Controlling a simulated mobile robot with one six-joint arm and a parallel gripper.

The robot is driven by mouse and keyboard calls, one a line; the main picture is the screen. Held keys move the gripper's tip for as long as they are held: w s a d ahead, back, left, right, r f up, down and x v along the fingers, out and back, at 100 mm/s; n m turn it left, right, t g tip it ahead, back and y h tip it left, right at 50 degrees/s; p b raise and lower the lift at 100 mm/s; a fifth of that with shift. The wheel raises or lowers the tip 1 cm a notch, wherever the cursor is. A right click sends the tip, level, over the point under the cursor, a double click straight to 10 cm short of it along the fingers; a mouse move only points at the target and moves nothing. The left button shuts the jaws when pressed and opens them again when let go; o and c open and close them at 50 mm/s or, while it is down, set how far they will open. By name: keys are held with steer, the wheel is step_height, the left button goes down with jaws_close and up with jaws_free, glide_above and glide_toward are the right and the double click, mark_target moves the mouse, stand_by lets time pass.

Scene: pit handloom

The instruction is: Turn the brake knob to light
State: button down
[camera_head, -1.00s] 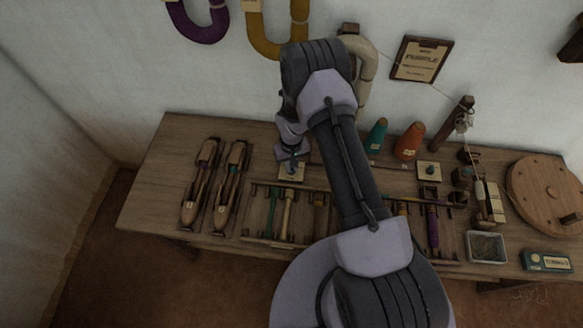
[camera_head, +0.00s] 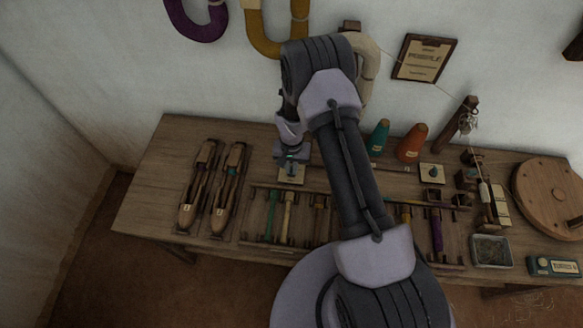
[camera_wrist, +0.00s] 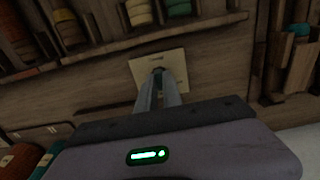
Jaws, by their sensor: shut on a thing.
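My gripper (camera_wrist: 159,88) is shut on a small dark teal knob (camera_wrist: 158,71) on a pale square plate (camera_wrist: 176,60) in the wrist view. The fingers point at the plate and cover most of the knob. The plate's label is too small to read. In the head view my gripper (camera_head: 291,160) is over the same plate (camera_head: 291,176), left of my arm. A second pale plate with a blue knob (camera_head: 432,170) lies right of my arm. I cannot read which knob is the brake knob.
Two wooden shuttles (camera_head: 212,190) lie to the left on the table (camera_head: 150,190). A rack with several coloured tools (camera_head: 288,212) is along the front. A round wooden disc (camera_head: 546,190) is at the right.

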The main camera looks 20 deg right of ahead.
steer(key=c, duration=1.5)
jaws_free()
step_height(320, 180, up, 18)
steer(key=p, duration=0.5)
steer(key=shift+f, duration=0.25)
